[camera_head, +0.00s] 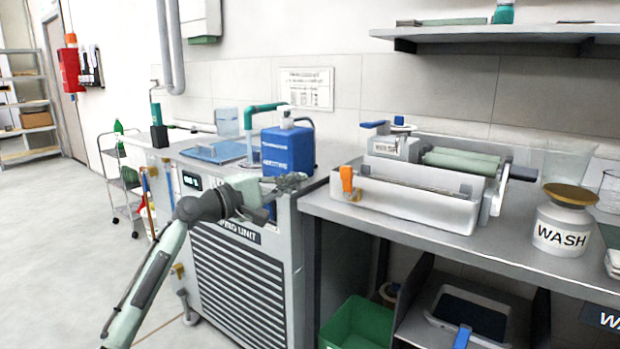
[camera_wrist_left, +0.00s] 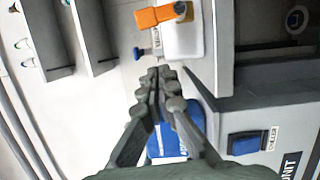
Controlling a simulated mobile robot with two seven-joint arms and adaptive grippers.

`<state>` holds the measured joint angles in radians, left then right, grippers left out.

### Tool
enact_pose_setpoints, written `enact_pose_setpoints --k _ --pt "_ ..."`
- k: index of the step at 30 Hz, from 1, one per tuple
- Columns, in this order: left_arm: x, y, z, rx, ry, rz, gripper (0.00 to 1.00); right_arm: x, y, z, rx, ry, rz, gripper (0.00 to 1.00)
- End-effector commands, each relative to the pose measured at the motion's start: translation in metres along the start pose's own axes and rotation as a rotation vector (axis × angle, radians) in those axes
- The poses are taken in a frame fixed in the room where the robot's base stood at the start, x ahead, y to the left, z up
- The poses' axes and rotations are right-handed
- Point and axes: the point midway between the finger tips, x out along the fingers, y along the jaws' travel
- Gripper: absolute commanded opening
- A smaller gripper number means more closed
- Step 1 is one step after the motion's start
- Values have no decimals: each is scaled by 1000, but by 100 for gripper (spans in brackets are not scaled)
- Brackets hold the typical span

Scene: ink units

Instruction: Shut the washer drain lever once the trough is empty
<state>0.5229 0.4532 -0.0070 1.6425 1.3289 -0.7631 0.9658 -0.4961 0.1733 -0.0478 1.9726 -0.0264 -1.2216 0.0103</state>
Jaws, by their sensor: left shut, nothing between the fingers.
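The washer (camera_head: 420,190) is a white trough unit with green rollers on the bench. Its orange drain lever (camera_head: 347,180) stands upright at the trough's left end in the head view. In the left wrist view the orange lever (camera_wrist_left: 160,14) lies at the top, beyond my fingertips. My left gripper (camera_head: 298,181) is shut and empty, in front of the blue jug and left of the lever, apart from it. Its closed fingers show in the left wrist view (camera_wrist_left: 160,76). The trough's inside is mostly hidden, so I cannot tell whether liquid is in it. My right gripper is not in view.
A blue jug (camera_head: 287,152) stands on the ink unit (camera_head: 240,275) just behind my left gripper. A WASH jar (camera_head: 563,222) stands on the bench right of the washer. A green crate (camera_head: 357,325) sits below the bench. A shelf (camera_head: 500,33) hangs above.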

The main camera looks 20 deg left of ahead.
Motion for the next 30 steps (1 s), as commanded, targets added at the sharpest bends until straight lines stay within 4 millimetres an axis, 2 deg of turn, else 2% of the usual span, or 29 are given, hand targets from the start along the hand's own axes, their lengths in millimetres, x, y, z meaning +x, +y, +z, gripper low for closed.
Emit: enact_pose_setpoints --k 3,9,26,28,30 --pt "-24 -2 -1 1 2 -1 0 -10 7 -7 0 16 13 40" --pt "-44 -1 -1 -1 1 -1 0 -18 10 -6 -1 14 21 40" --pt "-46 -1 0 -1 1 -1 0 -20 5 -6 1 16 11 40" --pt "-46 -9 1 9 2 -15 0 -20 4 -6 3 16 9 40" --pt "-47 -30 4 41 8 -54 0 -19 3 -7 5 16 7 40"
